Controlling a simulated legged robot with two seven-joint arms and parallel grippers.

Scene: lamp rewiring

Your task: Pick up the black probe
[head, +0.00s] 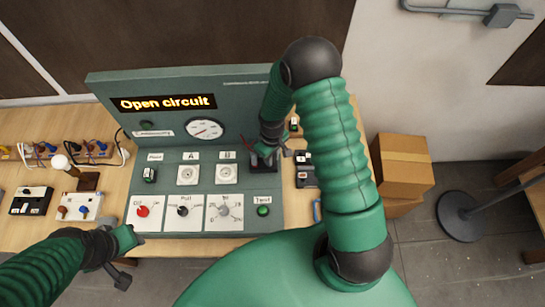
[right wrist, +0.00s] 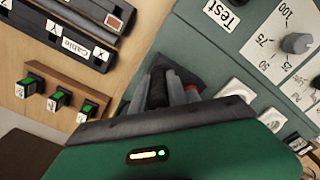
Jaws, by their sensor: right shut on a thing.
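My right gripper (head: 267,156) reaches down at the right end of the green test panel. It is shut on the black probe, which shows in the right wrist view (right wrist: 158,88) as a dark shape between the grey fingers (right wrist: 160,95). The probe is at a dark holder (right wrist: 188,66); I cannot tell whether it is clear of it.
The green panel (head: 230,165) shows "Open circuit" on its display (head: 163,103). It carries dials, sockets and a Test button (head: 263,210). Right of it is a dark labelled block (head: 306,181); a wooden strip with green-topped parts (right wrist: 60,88) lies nearby. Lamp parts (head: 60,162) crowd the left.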

